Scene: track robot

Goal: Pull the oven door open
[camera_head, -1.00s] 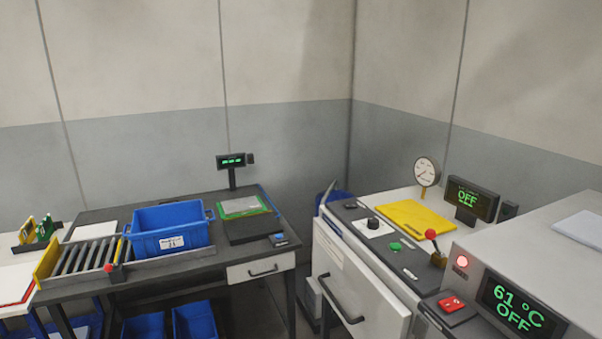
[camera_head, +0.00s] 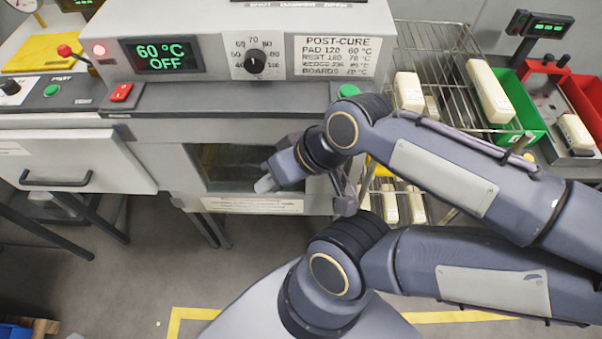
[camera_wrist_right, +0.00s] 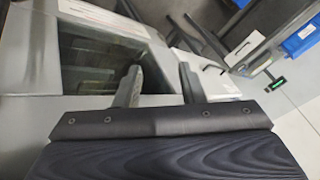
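The oven (camera_head: 240,20) is a grey cabinet with a green display (camera_head: 160,55) reading 60 °C OFF. Its door shows a dark window (camera_head: 225,165) above a pale label strip (camera_head: 252,205); the door looks shut. The window also shows in the right wrist view (camera_wrist_right: 85,65). My right gripper (camera_head: 265,184) is in front of the window's lower right part. In the right wrist view its two fingers (camera_wrist_right: 160,88) are spread, with nothing seen between them. The handle is not clearly made out; my arm hides the door's right part. My left gripper is out of view.
A wire rack (camera_head: 440,55) with pale blocks stands right of the oven, beside a green bin (camera_head: 525,105) and a red bin (camera_head: 583,95).

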